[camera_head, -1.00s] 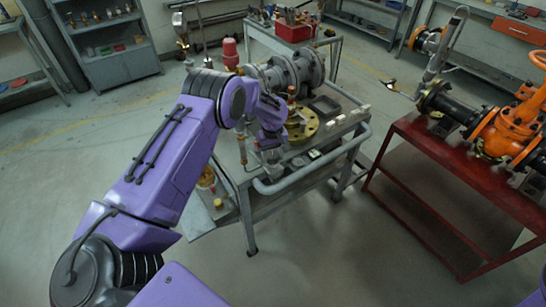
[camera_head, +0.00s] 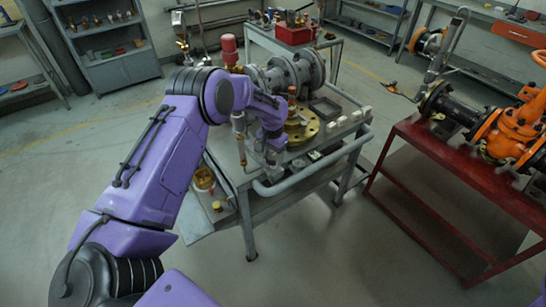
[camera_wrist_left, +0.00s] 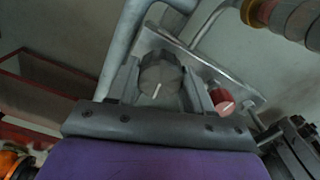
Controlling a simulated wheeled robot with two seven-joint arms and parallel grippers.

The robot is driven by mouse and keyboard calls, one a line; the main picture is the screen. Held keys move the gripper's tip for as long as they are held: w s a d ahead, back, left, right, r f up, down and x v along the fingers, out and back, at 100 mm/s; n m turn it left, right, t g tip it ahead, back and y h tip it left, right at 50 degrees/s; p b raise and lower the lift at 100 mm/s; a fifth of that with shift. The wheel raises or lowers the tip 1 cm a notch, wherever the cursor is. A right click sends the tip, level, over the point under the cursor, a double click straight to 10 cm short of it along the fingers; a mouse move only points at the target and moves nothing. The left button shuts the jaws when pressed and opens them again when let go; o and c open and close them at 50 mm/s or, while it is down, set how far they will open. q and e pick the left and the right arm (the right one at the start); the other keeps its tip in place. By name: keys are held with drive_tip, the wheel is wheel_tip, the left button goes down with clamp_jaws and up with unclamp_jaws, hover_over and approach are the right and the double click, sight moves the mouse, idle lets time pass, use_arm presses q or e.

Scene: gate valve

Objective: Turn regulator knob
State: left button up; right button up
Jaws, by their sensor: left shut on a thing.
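The grey round knob (camera_wrist_left: 164,84) with a white pointer line sits between the two fingers of my left gripper (camera_wrist_left: 160,92) in the left wrist view. The gripper is shut on it. The line points down and slightly left there. A smaller red knob (camera_wrist_left: 222,101) with a white line is beside the right finger, on the same metal plate (camera_wrist_left: 183,47). In the head view my left gripper (camera_head: 270,158) reaches down at the near edge of the grey cart (camera_head: 262,212); the knob is hidden there. My right gripper is not in view.
A flanged grey valve body (camera_head: 290,76) and a brass flange (camera_head: 302,127) stand on the cart close behind my left gripper. A grey tube rail (camera_head: 310,167) runs along the cart's near edge. A red table (camera_head: 430,185) with an orange valve (camera_head: 508,125) is at right.

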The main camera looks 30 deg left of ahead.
sight(273, 155)
use_arm(q)
drive_tip(key=m+b, duration=0.1)
drive_tip(key=m, duration=0.5)
idle(0.6)
drive_tip(key=o, duration=1)
drive_tip(key=shift+o, duration=0.2)
drive_tip(key=shift+r, duration=0.1)
drive_tip(key=shift+r, duration=0.4)
wheel_tip(273, 155, up, 10)
drive_tip(key=b, duration=0.2)
drive_tip(key=shift+f, duration=0.15)
drive_tip(key=shift+f, duration=0.1)
